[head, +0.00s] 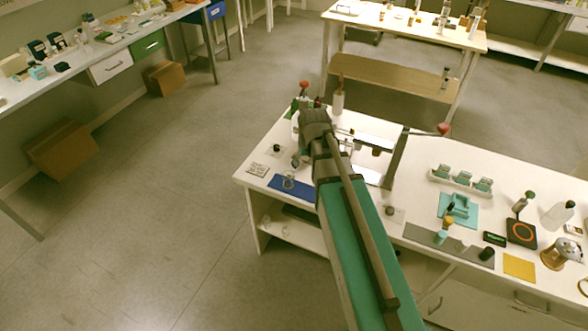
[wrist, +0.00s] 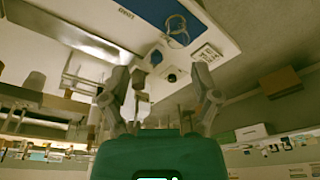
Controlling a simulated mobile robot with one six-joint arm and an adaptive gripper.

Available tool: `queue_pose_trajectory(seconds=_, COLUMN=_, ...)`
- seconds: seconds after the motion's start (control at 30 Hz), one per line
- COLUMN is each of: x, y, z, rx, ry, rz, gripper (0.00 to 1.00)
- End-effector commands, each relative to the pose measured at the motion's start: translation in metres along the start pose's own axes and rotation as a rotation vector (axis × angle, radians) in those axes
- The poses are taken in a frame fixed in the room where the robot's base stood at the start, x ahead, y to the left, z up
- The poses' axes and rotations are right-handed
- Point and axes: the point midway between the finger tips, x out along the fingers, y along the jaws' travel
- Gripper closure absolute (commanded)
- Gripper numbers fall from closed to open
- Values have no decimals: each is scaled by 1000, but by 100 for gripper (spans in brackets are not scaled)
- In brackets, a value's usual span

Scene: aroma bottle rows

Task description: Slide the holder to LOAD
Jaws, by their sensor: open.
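My gripper (wrist: 162,92) is open in the wrist view, its two fingers apart with nothing visible between them. In the head view my arm reaches over the left end of the white bench (head: 250,180), and its wrist covers part of the press-like rig. I see that rig's frame (head: 395,158) and its lever with a red knob (head: 443,129) right of my arm. I cannot tell the holder for certain. A small dark knob (head: 277,148) stands left of my wrist and also shows beyond the fingers in the wrist view (wrist: 171,77). A LOAD mark is not readable.
A blue mat (head: 281,187) with a clear ring and a small printed card (head: 258,168) lie at the bench's left end. Bottles (head: 303,97) stand behind my wrist.

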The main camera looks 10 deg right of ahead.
Motion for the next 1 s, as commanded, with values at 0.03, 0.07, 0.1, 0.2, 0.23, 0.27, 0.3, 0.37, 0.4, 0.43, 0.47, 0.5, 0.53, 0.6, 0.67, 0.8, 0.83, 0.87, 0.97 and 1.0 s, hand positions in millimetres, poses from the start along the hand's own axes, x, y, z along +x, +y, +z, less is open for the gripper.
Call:
queue_pose_trajectory(seconds=0.03, x=22, y=4, z=-21, rx=-9, ry=28, rz=-2, gripper=21)
queue_pose_trajectory(seconds=0.07, x=28, y=5, z=-30, rx=-16, ry=46, rz=-3, gripper=21)
queue_pose_trajectory(seconds=0.1, x=36, y=7, z=-42, rx=-26, ry=68, rz=-4, gripper=21)
queue_pose_trajectory(seconds=0.2, x=51, y=11, z=-67, rx=-45, ry=117, rz=-4, gripper=21)
queue_pose_trajectory(seconds=0.23, x=55, y=12, z=-73, rx=-50, ry=130, rz=-4, gripper=21)
queue_pose_trajectory(seconds=0.27, x=58, y=13, z=-79, rx=-54, ry=141, rz=-4, gripper=21)
queue_pose_trajectory(seconds=0.3, x=61, y=14, z=-85, rx=-59, ry=154, rz=-5, gripper=21)
queue_pose_trajectory(seconds=0.37, x=65, y=15, z=-93, rx=-66, ry=170, rz=-4, gripper=21)
queue_pose_trajectory(seconds=0.4, x=66, y=15, z=-96, rx=-69, ry=177, rz=-4, gripper=21)
queue_pose_trajectory(seconds=0.43, x=67, y=16, z=-98, rx=-71, ry=182, rz=-4, gripper=21)
queue_pose_trajectory(seconds=0.47, x=67, y=16, z=-99, rx=-72, ry=186, rz=-4, gripper=21)
queue_pose_trajectory(seconds=0.5, x=67, y=16, z=-101, rx=-73, ry=189, rz=-4, gripper=21)
queue_pose_trajectory(seconds=0.53, x=67, y=16, z=-101, rx=-73, ry=190, rz=-4, gripper=21)
queue_pose_trajectory(seconds=0.6, x=66, y=16, z=-101, rx=-74, ry=191, rz=-4, gripper=21)
queue_pose_trajectory(seconds=0.67, x=66, y=15, z=-101, rx=-74, ry=191, rz=-4, gripper=21)
queue_pose_trajectory(seconds=0.8, x=66, y=15, z=-100, rx=-74, ry=190, rz=-4, gripper=21)
queue_pose_trajectory(seconds=0.83, x=66, y=15, z=-100, rx=-74, ry=190, rz=-4, gripper=21)
queue_pose_trajectory(seconds=0.87, x=66, y=15, z=-100, rx=-74, ry=190, rz=-4, gripper=21)
queue_pose_trajectory(seconds=0.97, x=68, y=15, z=-101, rx=-75, ry=190, rz=-4, gripper=21)
queue_pose_trajectory(seconds=1.0, x=69, y=15, z=-101, rx=-75, ry=189, rz=-4, gripper=21)
